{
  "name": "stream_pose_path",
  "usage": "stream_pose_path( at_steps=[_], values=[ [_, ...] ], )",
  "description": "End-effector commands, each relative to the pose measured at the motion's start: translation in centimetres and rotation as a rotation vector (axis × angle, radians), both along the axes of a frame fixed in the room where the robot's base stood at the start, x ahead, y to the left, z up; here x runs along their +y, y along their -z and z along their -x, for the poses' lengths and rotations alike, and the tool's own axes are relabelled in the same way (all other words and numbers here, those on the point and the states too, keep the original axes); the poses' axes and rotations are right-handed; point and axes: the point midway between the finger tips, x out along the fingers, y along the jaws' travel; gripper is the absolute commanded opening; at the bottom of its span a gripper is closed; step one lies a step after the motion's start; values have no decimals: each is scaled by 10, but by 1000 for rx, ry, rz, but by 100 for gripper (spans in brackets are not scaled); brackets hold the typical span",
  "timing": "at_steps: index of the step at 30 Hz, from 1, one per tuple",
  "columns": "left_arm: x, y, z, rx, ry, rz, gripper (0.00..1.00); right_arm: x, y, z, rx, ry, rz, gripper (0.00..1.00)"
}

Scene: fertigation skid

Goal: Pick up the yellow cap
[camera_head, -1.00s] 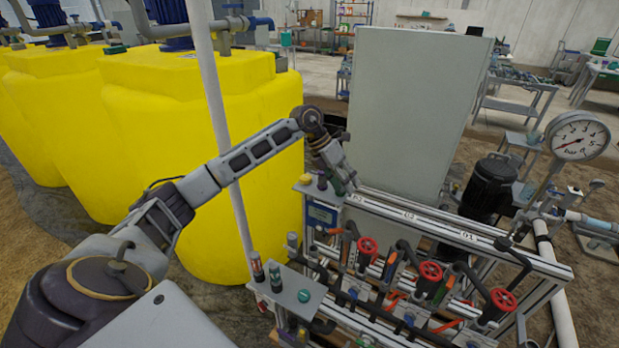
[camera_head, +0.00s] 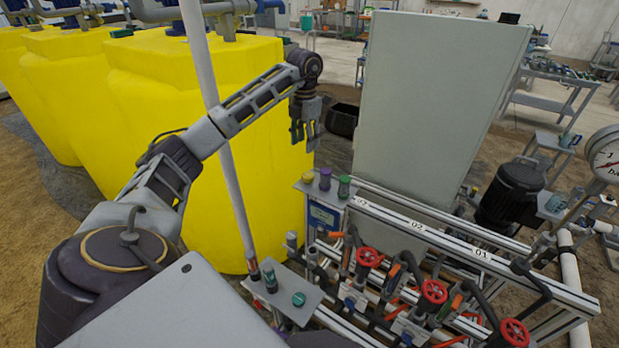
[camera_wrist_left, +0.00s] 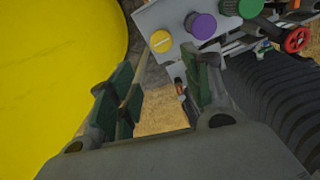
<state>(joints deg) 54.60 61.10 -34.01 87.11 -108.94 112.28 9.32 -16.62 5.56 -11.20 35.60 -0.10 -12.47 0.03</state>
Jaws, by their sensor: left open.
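The yellow cap (camera_head: 308,177) sits on a small grey plate at the left end of the skid's top rail, left of a purple cap (camera_head: 325,179) and a green cap (camera_head: 344,187). In the left wrist view the yellow cap (camera_wrist_left: 161,41) shows from above with a slot across its top, beyond the fingertips. My left gripper (camera_head: 304,138) hangs above the cap, fingers pointing down, apart from it. It is open and empty; its green-padded fingers (camera_wrist_left: 160,95) frame bare floor. My right gripper is not in view.
The skid (camera_head: 430,240) carries red handwheels (camera_head: 369,257) and hoses. A second small plate (camera_head: 285,295) with caps stands in front. A tall grey cabinet (camera_head: 430,100) rises behind. Large yellow tanks (camera_head: 200,150) and a thin white pole (camera_head: 215,110) stand at left.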

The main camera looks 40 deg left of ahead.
Motion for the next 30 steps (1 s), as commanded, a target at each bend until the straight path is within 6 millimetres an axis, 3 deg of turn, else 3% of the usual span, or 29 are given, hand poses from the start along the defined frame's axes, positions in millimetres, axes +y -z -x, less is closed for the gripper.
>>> stream_pose_path(
  at_steps=[7, 19, 30],
  values=[
    [-1, 2, 0, 0, 1, 1, 49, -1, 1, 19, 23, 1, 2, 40],
    [-1, 36, 0, 2, 2, 1, 49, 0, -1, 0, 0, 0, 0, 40],
    [-1, 76, -1, 0, 2, 2, 49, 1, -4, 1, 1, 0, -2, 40]
  ],
)
